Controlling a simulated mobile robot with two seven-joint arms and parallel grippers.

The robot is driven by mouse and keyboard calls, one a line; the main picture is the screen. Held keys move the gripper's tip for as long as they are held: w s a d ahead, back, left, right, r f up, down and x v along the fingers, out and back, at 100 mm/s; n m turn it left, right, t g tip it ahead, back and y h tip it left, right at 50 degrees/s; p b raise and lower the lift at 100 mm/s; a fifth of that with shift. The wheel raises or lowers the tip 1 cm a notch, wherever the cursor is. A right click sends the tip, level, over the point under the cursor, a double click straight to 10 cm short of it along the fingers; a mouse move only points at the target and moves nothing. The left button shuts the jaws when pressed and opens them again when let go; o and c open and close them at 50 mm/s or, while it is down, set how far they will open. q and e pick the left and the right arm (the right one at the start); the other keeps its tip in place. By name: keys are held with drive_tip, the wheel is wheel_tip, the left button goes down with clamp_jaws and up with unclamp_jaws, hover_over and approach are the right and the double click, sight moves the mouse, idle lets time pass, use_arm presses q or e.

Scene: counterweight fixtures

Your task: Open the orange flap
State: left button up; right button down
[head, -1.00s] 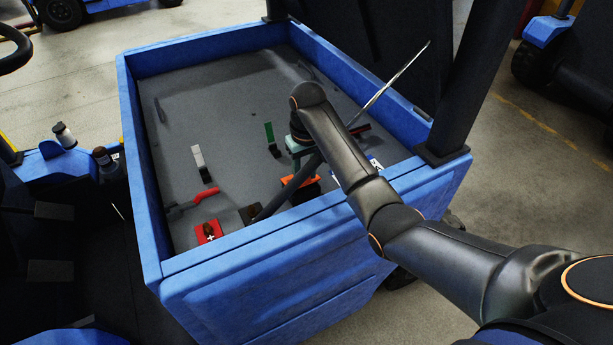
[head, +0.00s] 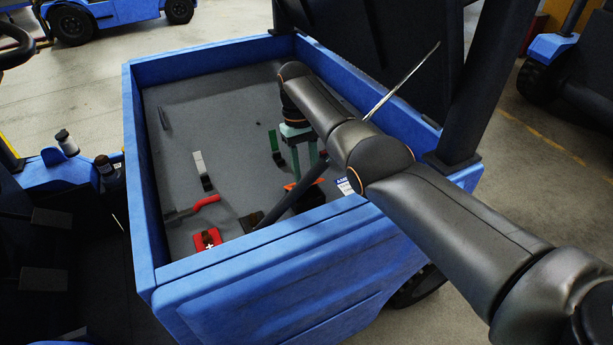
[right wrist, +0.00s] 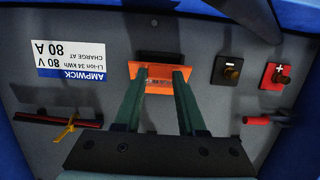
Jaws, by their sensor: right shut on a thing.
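The orange flap (right wrist: 158,82) shows in the right wrist view as a bright orange plate below a dark strip on the grey panel. In the head view only a small part of the orange flap (head: 290,186) shows, behind a dark strut. My right gripper (right wrist: 161,72) has its green fingers at the flap's two sides, shut on it. In the head view the right gripper (head: 304,172) points down into the blue bin at the flap. The fingers and the strut hide part of the flap there. My left gripper is not in view.
A blue-walled bin (head: 250,250) surrounds the grey panel. Near the flap are a white label (right wrist: 75,72), a dark terminal block (right wrist: 228,69), a red terminal block (right wrist: 276,76) and a yellow lever (right wrist: 68,129). A dark strut (head: 290,204) crosses close by the flap.

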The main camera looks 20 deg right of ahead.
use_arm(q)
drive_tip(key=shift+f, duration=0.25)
use_arm(e)
drive_tip(key=shift+w, duration=0.1)
drive_tip(key=shift+c, duration=2.4)
unclamp_jaws()
